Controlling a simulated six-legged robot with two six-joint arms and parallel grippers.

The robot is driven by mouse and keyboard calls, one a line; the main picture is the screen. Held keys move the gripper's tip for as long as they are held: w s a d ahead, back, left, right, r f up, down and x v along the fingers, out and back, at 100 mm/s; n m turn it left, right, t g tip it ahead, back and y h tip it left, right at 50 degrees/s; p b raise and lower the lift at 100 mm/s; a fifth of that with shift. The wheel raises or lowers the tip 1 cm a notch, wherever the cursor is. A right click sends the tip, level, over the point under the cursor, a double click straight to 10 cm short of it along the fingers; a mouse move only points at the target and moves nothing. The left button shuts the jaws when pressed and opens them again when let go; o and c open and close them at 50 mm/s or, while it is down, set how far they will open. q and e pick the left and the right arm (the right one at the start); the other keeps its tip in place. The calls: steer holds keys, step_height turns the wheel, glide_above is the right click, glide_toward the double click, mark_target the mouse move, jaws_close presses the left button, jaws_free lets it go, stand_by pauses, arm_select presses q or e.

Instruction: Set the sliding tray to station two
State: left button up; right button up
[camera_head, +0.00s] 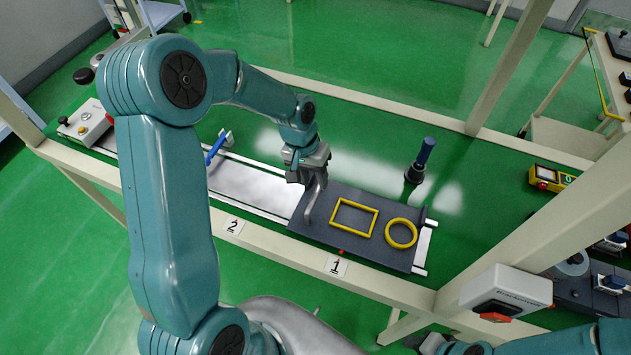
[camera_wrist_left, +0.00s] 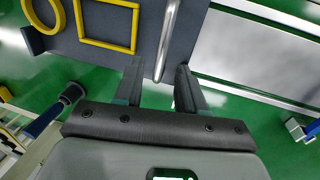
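The sliding tray (camera_head: 322,233) is a dark grey plate at the right end of a pale rail track, beside label 1 (camera_head: 336,266). It bears a yellow rectangular frame (camera_head: 333,217) and a yellow ring (camera_head: 388,239). A metal bar handle (camera_wrist_left: 169,35) stands along the tray's edge on the side towards label 2 (camera_head: 232,226). My left gripper (camera_wrist_left: 160,88) is over this handle, open, its fingers on either side of the bar; contact cannot be told. In the head view the left gripper (camera_head: 308,176) partly hides the handle.
A blue lever (camera_head: 217,148) stands behind the track near label 2, and a dark blue-handled post (camera_head: 421,160) behind the tray. A control box (camera_head: 85,122) sits at the left end. A beige frame edge runs along the front. The track left of the tray is clear.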

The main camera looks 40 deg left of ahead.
mark_target(317, 190)
arm_select(q)
step_height(317, 190, down, 3)
steer(key=shift+d+f, duration=0.15)
steer(key=shift+f, duration=0.05)
steer(key=shift+w+d, duration=0.1)
steer(key=shift+d, duration=0.05)
arm_select(e)
steer(key=shift+d+r, duration=0.1)
steer(key=shift+r, duration=0.05)
